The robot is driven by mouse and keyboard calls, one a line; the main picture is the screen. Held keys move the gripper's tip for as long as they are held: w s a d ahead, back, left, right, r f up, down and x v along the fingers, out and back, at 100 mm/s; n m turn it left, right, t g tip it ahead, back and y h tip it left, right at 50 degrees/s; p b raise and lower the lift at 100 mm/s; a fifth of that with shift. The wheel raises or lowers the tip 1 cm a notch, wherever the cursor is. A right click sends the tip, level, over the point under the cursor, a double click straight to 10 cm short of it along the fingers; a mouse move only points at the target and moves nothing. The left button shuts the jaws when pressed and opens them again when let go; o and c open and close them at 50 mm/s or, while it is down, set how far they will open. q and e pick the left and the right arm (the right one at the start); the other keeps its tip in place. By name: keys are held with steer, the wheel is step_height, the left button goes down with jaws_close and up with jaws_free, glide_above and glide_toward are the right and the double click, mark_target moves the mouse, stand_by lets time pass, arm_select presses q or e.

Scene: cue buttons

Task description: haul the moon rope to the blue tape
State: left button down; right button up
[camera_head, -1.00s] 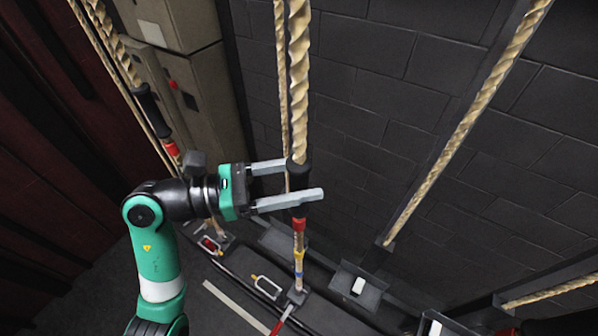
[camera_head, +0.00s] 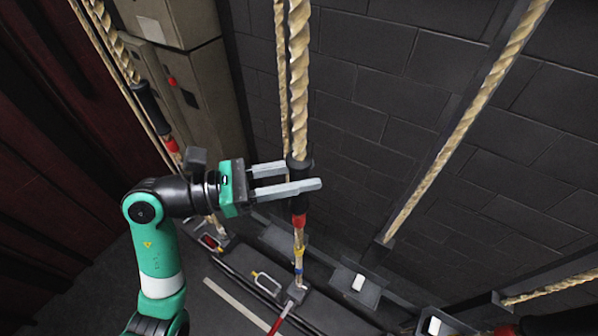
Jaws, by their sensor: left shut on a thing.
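My left gripper (camera_head: 305,178) is shut around the black grip sleeve (camera_head: 299,204) on the middle hanging rope (camera_head: 299,80). Below the sleeve, this rope has a red band (camera_head: 299,221), a yellow band (camera_head: 299,251) and a small blue band (camera_head: 298,268). The blue tape lies well below my fingers. No moon mark is readable, so I cannot tell from the picture which rope is the moon rope. My right gripper is not in view.
Another rope with a black sleeve (camera_head: 151,108) and red band hangs at the left by tan boxes (camera_head: 190,90). A plain rope (camera_head: 465,125) slants at the right. A rail (camera_head: 245,262) with metal loops and white-labelled blocks (camera_head: 358,283) runs below. A brick wall stands behind.

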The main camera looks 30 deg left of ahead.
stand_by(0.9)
arm_select(q)
step_height(320, 180, down, 17)
steer(key=b, duration=1.1)
steer(key=shift+f, duration=0.1)
steer(key=c, duration=0.5)
jaws_free()
steer(key=shift+s, duration=0.1)
steer(key=b, duration=0.2)
glide_toward(298, 225)
steer(key=shift+a+f, duration=0.75)
steer(key=shift+f, duration=0.4)
